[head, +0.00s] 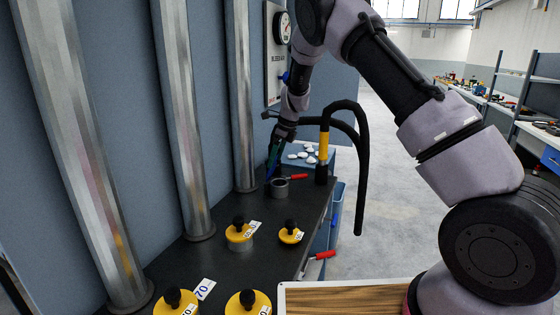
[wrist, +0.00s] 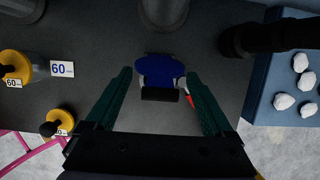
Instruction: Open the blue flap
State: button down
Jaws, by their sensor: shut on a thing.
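The blue flap (wrist: 161,72) shows in the middle of the wrist view, with a black block at its near edge. My gripper (wrist: 160,76) has its two dark green fingers on either side of the flap, with the tips close at its left and right edges. I take it as shut on the flap. The flap is mostly hidden there by the fingers.
Several yellow-based knobs (head: 239,233) stand nearer on the bench. White lumps (wrist: 300,62) lie in a blue tray (wrist: 262,90).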

jog(key=shift+w+a+r+h, duration=0.1)
jog(key=shift+w+a+h, duration=0.05)
jog(key=shift+a+h, duration=0.15)
dwell(0.4)
grip_release()
jog(key=shift+a, duration=0.1)
jog(key=v, duration=1)
jog(key=shift+r, duration=0.4)
jog(key=shift+w, duration=0.1)
